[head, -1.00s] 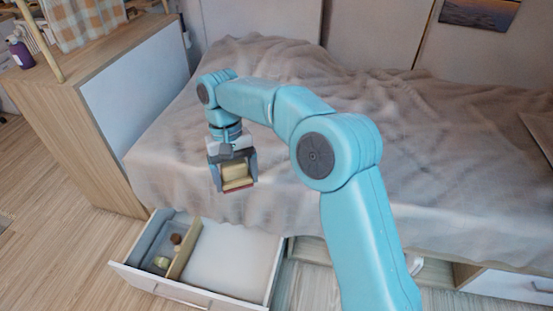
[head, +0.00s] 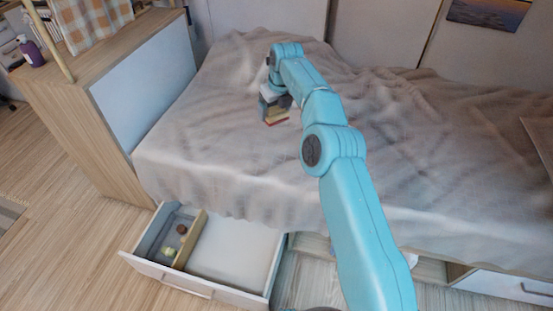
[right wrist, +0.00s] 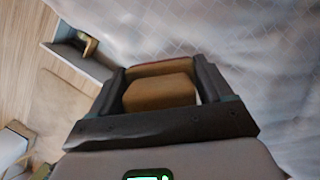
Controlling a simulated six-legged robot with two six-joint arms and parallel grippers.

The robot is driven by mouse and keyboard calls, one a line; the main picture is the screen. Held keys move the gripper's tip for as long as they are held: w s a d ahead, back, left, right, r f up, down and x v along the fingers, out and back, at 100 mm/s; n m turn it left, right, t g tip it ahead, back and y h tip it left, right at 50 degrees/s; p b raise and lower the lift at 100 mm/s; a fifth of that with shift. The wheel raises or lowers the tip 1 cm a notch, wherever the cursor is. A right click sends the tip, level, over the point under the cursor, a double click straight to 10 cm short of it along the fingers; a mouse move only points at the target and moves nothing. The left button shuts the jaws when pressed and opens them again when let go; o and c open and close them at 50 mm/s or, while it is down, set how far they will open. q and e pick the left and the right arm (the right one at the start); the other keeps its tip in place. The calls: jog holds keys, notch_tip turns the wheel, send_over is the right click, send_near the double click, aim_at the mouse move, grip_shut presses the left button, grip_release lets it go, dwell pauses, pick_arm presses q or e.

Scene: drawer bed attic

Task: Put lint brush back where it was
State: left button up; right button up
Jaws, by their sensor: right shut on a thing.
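My right gripper (head: 276,110) is shut on the lint brush (head: 278,118), a tan wooden block with a red edge. It holds the brush over the bed; the gap to the blanket cannot be told. In the right wrist view the brush (right wrist: 160,92) sits between the two dark fingers. The open drawer (head: 232,240) below the bed's near side has a wooden divider (head: 190,240). Its narrow left compartment holds a few small brown and pale items (head: 174,245). Its wide right compartment looks empty. My left gripper is not in view.
The bed's crumpled grey-beige blanket (head: 225,150) hangs over the near edge, close above the drawer. A wooden cabinet (head: 105,110) stands at the left, with a purple bottle (head: 31,52) on top. Wooden floor (head: 70,240) is clear left of the drawer.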

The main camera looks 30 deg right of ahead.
notch_tip(320, 180, down, 6)
jog(key=b, duration=0.6)
send_over(274, 159)
jog(key=s, duration=0.1)
notch_tip(274, 159, down, 7)
notch_tip(274, 159, down, 7)
jog(key=shift+r+b, duration=0.1)
jog(key=shift+b, duration=0.65)
jog(key=shift+f, duration=0.2)
jog(key=o, duration=0.9)
jog(key=shift+r, duration=0.3)
jog(key=p+v, duration=0.1)
jog(key=v, duration=1)
jog(key=shift+s+r+p, duration=0.15)
jog(key=shift+r+p, duration=0.15)
jog(key=shift+a, duration=0.15)
